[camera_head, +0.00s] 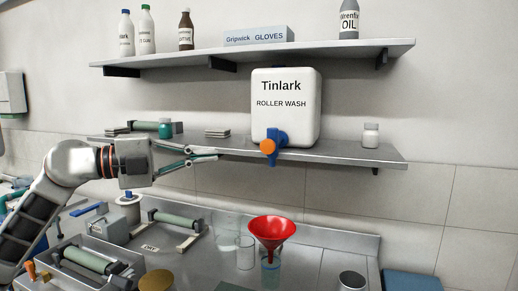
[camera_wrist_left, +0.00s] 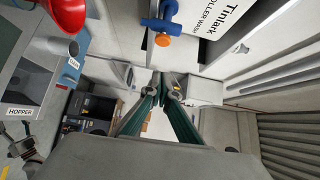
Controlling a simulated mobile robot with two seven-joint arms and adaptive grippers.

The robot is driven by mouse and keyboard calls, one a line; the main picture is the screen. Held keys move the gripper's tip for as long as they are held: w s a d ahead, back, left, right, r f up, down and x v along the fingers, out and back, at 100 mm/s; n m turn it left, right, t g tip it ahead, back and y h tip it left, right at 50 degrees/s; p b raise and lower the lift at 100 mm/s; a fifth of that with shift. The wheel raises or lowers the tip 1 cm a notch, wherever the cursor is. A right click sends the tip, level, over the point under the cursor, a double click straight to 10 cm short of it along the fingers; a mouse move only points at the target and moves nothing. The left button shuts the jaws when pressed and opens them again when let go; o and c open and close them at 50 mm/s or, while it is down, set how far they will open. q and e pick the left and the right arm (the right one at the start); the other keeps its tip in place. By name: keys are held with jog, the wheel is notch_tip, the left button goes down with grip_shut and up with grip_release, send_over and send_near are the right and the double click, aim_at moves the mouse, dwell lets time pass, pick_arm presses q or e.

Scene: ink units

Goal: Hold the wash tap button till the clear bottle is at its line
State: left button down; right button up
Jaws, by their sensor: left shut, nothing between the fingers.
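The white Roller Wash tank (camera_head: 286,92) stands on the lower shelf. Its blue tap (camera_head: 279,141) carries an orange button (camera_head: 267,146) and overhangs the shelf's front edge. The button also shows in the wrist view (camera_wrist_left: 162,41). My left gripper (camera_head: 214,155) is shut and empty, left of the button and apart from it. A red funnel (camera_head: 272,230) sits below the tap, above a clear bottle (camera_head: 270,272) with a bluish tint low down. I cannot make out the bottle's line, and no stream shows under the tap.
Two clear vessels (camera_head: 245,254) stand left of the funnel, and a metal cup (camera_head: 352,280) to the right. Roller trays (camera_head: 178,222) fill the bench's left side.

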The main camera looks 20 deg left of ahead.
dwell(0.3)
pick_arm(q)
jog(key=p, duration=0.3)
send_near(271, 147)
jog(key=d, duration=0.4)
jog(key=w, duration=0.3)
jog(key=shift+w+d, duration=0.1)
jog(key=shift+w, duration=0.25)
